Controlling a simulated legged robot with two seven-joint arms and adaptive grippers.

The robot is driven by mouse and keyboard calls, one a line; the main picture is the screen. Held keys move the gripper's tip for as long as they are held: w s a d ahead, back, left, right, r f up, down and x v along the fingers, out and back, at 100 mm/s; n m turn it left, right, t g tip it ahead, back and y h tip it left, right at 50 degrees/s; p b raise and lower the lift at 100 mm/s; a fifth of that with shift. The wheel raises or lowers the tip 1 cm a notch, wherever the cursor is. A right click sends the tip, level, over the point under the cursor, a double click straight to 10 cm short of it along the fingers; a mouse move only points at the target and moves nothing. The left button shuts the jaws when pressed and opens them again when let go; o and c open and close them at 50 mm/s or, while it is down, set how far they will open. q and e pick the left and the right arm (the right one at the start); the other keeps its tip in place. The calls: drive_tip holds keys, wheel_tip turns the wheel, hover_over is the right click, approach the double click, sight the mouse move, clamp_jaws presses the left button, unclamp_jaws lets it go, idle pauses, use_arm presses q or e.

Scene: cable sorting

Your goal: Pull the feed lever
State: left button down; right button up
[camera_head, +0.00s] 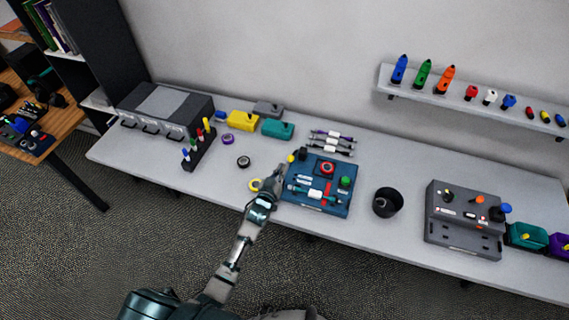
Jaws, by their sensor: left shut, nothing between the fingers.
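A blue board (335,206) lies on the workbench, with a red round part (326,168), a green knob (345,182) and a red bar (327,188) on it. A small yellow knob (291,158) shows at its upper left corner. My left gripper (281,171) is shut and empty at the board's left edge, just below the yellow knob; contact cannot be told. A grey control box (466,238) stands at the right, with a blue ball knob (505,209) at its side. No label readable here tells which part is the feed lever. My right gripper is out of view.
A black cup (388,202) stands between board and control box. Tape rolls (243,161) lie left of the board. A marker rack (199,148) and grey drawer unit (166,110) stand farther left. A wall shelf (470,108) hangs at upper right.

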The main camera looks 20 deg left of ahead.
use_arm(q)
drive_tip(key=s, duration=0.6)
drive_tip(key=shift+s+a+f+b, duration=0.15)
drive_tip(key=shift+f+b, duration=0.15)
drive_tip(key=shift+f, duration=0.1)
idle(0.3)
